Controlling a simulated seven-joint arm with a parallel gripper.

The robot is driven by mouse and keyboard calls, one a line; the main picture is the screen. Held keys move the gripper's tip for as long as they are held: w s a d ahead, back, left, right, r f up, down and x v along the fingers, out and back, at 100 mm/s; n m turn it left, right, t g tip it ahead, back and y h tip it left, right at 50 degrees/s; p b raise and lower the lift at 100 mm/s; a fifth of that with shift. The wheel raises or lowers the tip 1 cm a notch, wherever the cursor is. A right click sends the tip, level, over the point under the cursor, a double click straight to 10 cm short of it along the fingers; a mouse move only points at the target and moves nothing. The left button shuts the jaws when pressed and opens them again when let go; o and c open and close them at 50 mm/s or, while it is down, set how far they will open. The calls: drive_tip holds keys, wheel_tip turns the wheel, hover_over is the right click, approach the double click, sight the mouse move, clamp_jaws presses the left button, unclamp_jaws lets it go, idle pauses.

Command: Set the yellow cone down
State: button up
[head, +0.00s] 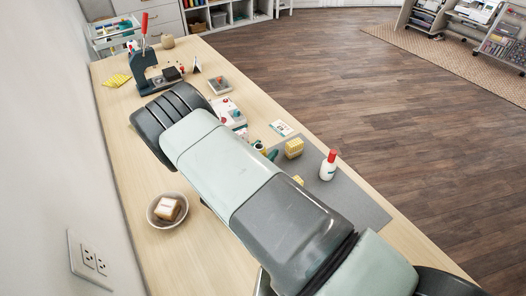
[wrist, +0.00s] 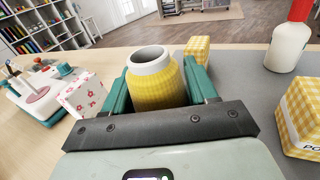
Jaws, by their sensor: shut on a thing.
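The yellow cone (wrist: 158,86) has a woven-looking yellow body and a pale grey-white open top. In the wrist view it stands roughly upright between the green fingers of my gripper (wrist: 162,86), which is shut on it. Its lower part is hidden behind the gripper's dark crossbar. I cannot tell whether its base touches the table. In the head view my arm hides most of the gripper; a green finger (head: 271,154) shows just past the arm, near the left edge of the grey mat.
A grey mat (head: 351,199) bears yellow checked boxes (head: 294,148) and a white bottle with a red cap (head: 328,167). A flowered box (wrist: 82,96) and white device (wrist: 33,98) stand left of the cone in the wrist view. A bowl (head: 154,217) sits by the wall.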

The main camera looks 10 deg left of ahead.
drive_tip(key=shift+f, duration=0.1)
drive_tip(key=o, duration=1.1)
